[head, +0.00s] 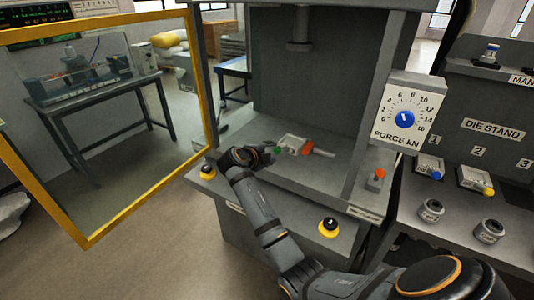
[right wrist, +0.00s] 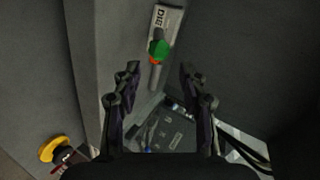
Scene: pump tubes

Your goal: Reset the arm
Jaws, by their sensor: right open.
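My right arm reaches up from the lower right of the head view. My left gripper is not in view.
The press (head: 310,85) has its yellow-framed door (head: 206,90) swung open to the left. A force dial (head: 407,108) hangs at its right. The die stand (head: 465,195) on the right holds several parts.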

